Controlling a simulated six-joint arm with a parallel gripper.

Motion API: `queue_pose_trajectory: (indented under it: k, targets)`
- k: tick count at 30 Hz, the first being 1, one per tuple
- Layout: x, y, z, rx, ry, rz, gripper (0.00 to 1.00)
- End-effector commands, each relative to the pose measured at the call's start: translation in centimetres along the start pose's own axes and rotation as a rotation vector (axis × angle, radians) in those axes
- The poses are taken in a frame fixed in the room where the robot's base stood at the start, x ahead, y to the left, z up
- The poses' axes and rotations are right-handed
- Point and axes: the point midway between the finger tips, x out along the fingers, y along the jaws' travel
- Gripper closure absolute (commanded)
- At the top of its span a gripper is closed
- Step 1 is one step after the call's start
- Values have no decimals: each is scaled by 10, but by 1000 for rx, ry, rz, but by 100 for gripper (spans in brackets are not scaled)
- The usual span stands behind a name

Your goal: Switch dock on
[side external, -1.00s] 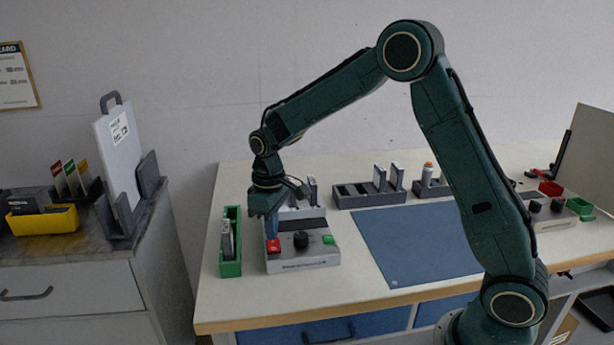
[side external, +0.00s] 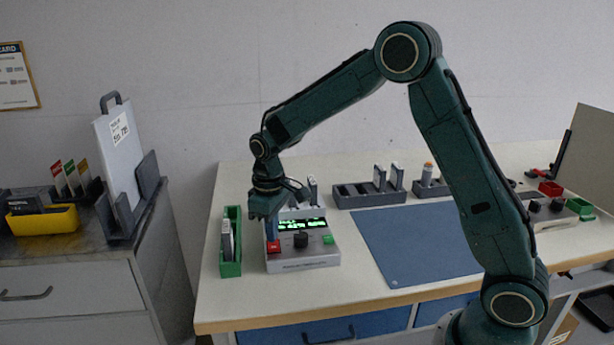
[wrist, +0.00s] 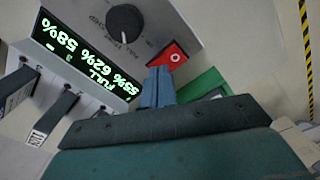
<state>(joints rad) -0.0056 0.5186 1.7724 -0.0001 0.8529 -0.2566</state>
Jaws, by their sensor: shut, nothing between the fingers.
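The dock (side external: 303,262) is a light grey box on the bench with a red button (side external: 273,247), a black knob (side external: 301,240) and a green button (side external: 328,239). Its display (side external: 301,225) is lit with green text. In the wrist view the display (wrist: 85,55) shows percentages and the word FULL, upside down. The red button (wrist: 167,57) there bears a white ring mark. My gripper (side external: 272,236) is shut and empty, with its blue fingers (wrist: 158,88) pointing down just by the red button. Whether they touch it cannot be told.
A green bin (side external: 230,262) stands close left of the dock. A blue mat (side external: 415,245) lies to the right. A dark slotted rack (side external: 362,200) stands behind the mat. A side cabinet with a yellow bin (side external: 43,222) is at the left.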

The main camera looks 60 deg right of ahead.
Motion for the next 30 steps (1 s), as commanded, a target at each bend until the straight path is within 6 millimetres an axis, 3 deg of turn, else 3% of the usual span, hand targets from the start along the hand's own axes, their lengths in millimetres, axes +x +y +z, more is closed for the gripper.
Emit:
queue_pose_trajectory:
  k: [30]
  targets:
    - [-57, 0, -1, 0, 4, 1, 100]
